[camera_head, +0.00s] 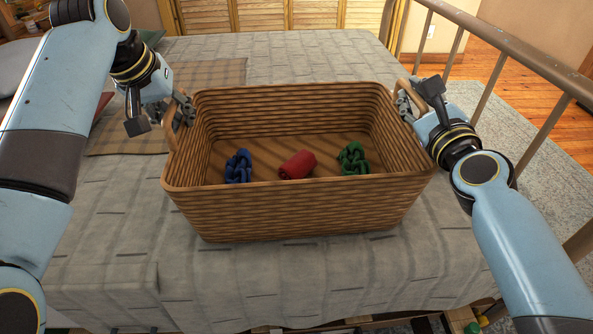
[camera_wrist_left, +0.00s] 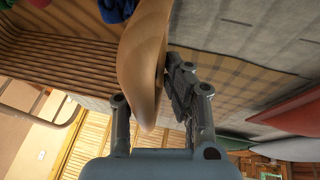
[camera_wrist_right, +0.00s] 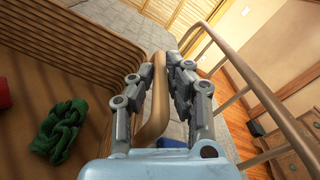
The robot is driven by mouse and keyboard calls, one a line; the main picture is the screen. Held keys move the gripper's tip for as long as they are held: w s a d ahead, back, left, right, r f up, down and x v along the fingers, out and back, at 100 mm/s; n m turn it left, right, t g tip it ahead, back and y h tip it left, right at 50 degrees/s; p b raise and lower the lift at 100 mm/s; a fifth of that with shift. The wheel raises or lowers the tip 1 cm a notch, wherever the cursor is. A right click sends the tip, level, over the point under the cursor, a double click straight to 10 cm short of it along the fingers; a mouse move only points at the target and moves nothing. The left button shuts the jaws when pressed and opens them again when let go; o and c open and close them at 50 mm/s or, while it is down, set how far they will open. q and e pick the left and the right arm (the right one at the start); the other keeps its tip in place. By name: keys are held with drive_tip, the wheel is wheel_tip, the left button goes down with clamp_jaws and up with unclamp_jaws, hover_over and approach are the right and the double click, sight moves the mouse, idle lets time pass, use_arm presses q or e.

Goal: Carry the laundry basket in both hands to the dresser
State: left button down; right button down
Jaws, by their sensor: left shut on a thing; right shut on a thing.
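The brown woven laundry basket (camera_head: 300,212) is in the middle of the head view, upright, over the grey bedspread. I cannot tell whether its base touches the bed. Inside it lie a blue knotted cloth (camera_head: 238,166), a red rolled cloth (camera_head: 297,165) and a green knotted cloth (camera_head: 353,158). My left gripper (camera_head: 184,112) is shut on the basket's left handle, a tan loop (camera_wrist_left: 143,65) that fills the left wrist view. My right gripper (camera_head: 404,104) is shut on the right handle, which runs between its fingers in the right wrist view (camera_wrist_right: 155,105).
The bed (camera_head: 110,240) with its grey cover lies under and around the basket. A plaid blanket (camera_head: 120,142) and pillows are at the left. A metal bed rail (camera_head: 520,60) runs along the right, close to my right arm. Wooden floor (camera_head: 490,55) and louvred doors (camera_head: 260,15) are beyond.

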use_arm(q)
drive_tip(key=shift+r, duration=0.1)
use_arm(e)
drive_tip(key=shift+r, duration=0.1)
